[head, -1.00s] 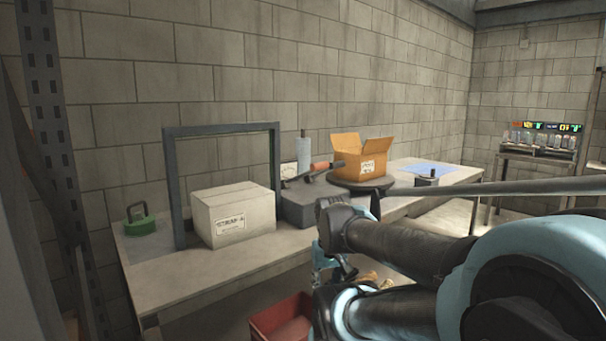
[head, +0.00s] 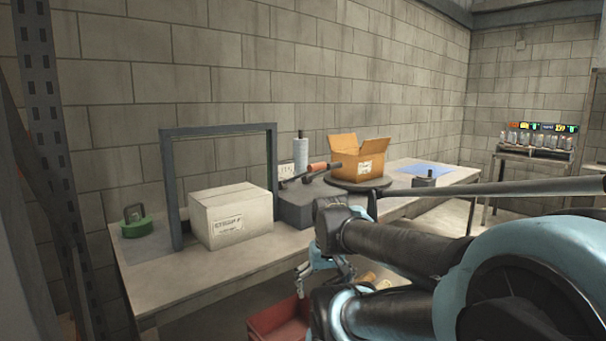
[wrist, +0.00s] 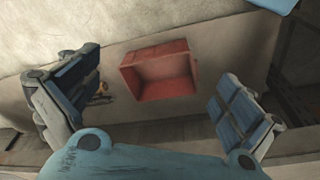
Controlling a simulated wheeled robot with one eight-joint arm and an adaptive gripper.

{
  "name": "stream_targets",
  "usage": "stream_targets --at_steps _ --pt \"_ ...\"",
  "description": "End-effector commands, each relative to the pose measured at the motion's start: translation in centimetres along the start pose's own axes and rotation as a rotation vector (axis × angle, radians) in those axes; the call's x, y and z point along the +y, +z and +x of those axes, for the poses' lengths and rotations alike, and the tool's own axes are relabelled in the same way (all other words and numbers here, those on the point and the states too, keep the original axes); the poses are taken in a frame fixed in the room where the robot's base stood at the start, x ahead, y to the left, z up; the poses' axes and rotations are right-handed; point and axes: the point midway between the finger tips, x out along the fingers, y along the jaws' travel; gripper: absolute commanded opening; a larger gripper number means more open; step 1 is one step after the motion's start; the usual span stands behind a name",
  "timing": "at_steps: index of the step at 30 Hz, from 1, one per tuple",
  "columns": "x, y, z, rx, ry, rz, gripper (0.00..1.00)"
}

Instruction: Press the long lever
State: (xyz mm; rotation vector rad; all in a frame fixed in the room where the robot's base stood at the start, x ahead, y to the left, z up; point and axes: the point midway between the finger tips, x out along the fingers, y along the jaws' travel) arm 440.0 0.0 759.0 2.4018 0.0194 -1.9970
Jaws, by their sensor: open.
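The long lever, a dark rod with an orange-red grip (head: 318,167), sticks up at a slant from a grey block (head: 292,208) on the workbench in the head view. My gripper (head: 312,284) is low in front of the bench's front edge, below and apart from the lever. In the wrist view my gripper (wrist: 155,100) is open, its two blue-padded fingers wide apart with nothing between them. The lever does not show in the wrist view. My arm covers part of the bench's right side in the head view.
A grey frame (head: 175,190) and a white closed carton (head: 232,215) stand left of the lever. An open cardboard box (head: 358,160) sits on a round turntable just right of it. A red bin (wrist: 160,70) lies on the floor below. A green weight (head: 135,222) is at the far left.

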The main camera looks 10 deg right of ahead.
Motion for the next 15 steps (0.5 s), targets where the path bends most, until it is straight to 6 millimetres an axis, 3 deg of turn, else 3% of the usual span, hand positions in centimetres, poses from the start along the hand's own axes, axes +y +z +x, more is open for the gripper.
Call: stream_targets --at_steps 1,5,12,15 --pt "0.0 0.0 0.0 0.0 0.0 -0.001 0.86" --pt "0.0 0.2 -1.5 0.007 0.001 -0.031 0.57" --pt "0.3 -4.0 -6.8 -0.026 0.004 -0.236 0.03" --pt "0.4 -6.3 -9.6 -0.043 0.003 -0.352 0.0"
